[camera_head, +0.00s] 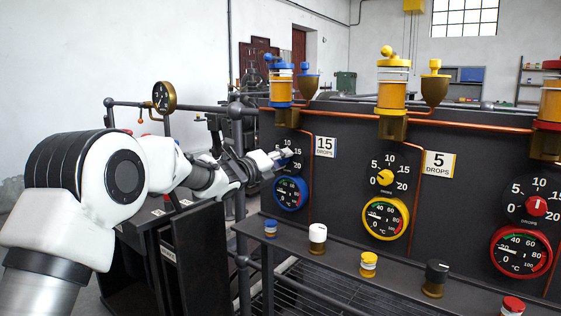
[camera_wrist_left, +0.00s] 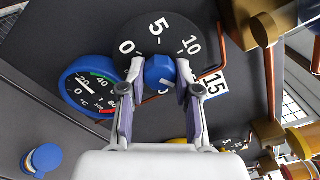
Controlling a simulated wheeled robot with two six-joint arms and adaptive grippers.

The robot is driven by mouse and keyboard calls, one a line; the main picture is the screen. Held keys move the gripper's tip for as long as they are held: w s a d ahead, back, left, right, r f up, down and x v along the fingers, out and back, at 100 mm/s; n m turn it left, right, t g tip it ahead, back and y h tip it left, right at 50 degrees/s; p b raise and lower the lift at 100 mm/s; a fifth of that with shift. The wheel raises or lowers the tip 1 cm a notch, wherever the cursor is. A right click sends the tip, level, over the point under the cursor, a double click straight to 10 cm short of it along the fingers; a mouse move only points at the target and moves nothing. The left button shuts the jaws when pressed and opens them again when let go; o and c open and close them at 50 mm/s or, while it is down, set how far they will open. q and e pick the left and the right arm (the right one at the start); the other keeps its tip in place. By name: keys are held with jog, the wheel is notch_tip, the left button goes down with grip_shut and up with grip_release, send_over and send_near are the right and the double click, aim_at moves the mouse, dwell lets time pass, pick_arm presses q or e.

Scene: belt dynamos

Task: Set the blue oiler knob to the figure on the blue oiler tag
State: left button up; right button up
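The blue oiler knob (camera_wrist_left: 160,70) sits on a dark dial (camera_wrist_left: 150,42) with white figures; 0, 5 and 10 show in the left wrist view. My left gripper (camera_wrist_left: 160,68) is at this knob, one fingertip on each side, and looks closed on it. In the head view my left gripper (camera_head: 282,156) covers most of the knob, and the dial's 10, 15 and 20 show around it. The blue oiler tag (camera_head: 325,146) beside the dial reads 15 drops. My right gripper is not in view.
A blue-rimmed gauge (camera_head: 290,193) is below the dial. The yellow knob (camera_head: 384,177) and red knob (camera_head: 537,206) are on dials further right. A copper pipe (camera_head: 340,118) runs along the panel top. A shelf with several small caps (camera_head: 318,233) juts out below.

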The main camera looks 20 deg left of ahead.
pick_arm(q)
jog(key=o, duration=0.4)
jog(key=shift+f, duration=0.1)
jog(key=v, duration=1.2)
